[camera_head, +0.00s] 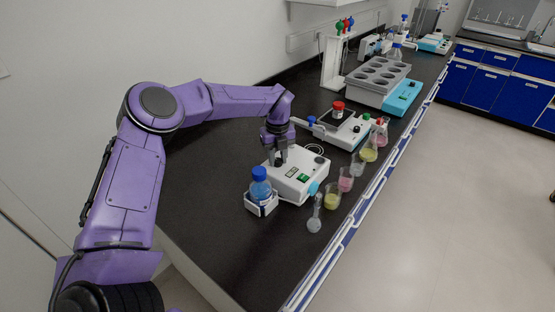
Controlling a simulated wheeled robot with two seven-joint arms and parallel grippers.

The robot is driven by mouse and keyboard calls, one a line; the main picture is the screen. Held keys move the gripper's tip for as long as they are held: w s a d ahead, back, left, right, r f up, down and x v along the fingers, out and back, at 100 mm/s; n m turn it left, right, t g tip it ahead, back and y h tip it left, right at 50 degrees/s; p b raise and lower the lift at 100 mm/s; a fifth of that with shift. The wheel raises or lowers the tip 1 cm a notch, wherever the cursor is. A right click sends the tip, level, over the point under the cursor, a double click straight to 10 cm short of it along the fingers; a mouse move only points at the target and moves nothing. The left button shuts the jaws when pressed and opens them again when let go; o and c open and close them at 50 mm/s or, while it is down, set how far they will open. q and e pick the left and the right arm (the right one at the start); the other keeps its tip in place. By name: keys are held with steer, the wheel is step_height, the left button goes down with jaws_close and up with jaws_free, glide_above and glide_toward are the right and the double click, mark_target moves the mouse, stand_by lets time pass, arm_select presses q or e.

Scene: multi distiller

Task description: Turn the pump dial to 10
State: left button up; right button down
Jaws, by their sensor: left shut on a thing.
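The pump looks to be the white box (309,180) on the black bench, with a small dark display (292,173), a green switch (304,178) and a light-blue round part (313,188) on its right side. My left gripper (281,160) points down over the pump's left top face. It is shut on the pump dial, which is mostly hidden between the fingers; its setting cannot be read. My right gripper is not in view.
A blue-capped bottle (260,186) in a white holder stands close in front of the pump. Several flasks and beakers, such as a yellow one (332,196), line the bench's right edge. A stirrer (341,128) stands behind. The bench's left side is clear.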

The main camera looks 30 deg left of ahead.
mark_target(277, 160)
arm_select(q)
steer(key=shift+w+r+m, duration=0.1)
steer(key=shift+r+m, duration=0.1)
steer(key=shift+m, duration=0.8)
jaws_close()
steer(key=o, duration=1.1)
jaws_free()
steer(key=shift+c, duration=0.2)
steer(key=shift+f, duration=0.1)
step_height(277, 160, up, 11)
steer(key=b, duration=0.2)
steer(key=shift+f+b, duration=0.2)
steer(key=shift+b, duration=0.1)
